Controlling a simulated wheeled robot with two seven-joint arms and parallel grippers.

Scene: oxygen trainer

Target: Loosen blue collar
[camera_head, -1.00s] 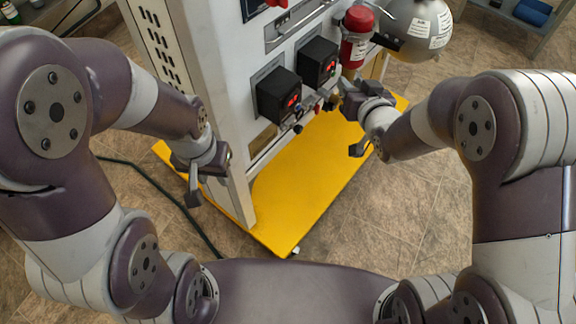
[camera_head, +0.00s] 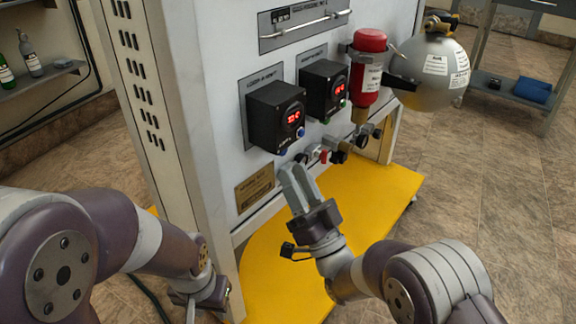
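Small blue parts show at the bottom of the left black display box, one at its lower corner (camera_head: 301,132) and one beneath it (camera_head: 283,151). I cannot tell which, if either, is the blue collar. My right gripper (camera_head: 297,172) points up at the row of small fittings below the boxes. Its grey fingers are close together, and their tips hide part of the leftmost fitting. I cannot tell whether they touch or hold it. My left gripper (camera_head: 205,300) hangs low at the bottom edge, left of the yellow base, partly cut off and away from the fittings.
The white cabinet (camera_head: 215,75) stands on a yellow base plate (camera_head: 385,190). A red bottle (camera_head: 369,68) and a silver round tank (camera_head: 435,75) stick out at its right. A red lever (camera_head: 324,156) and dark knobs (camera_head: 348,144) sit beside my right gripper. Shelves stand at both sides.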

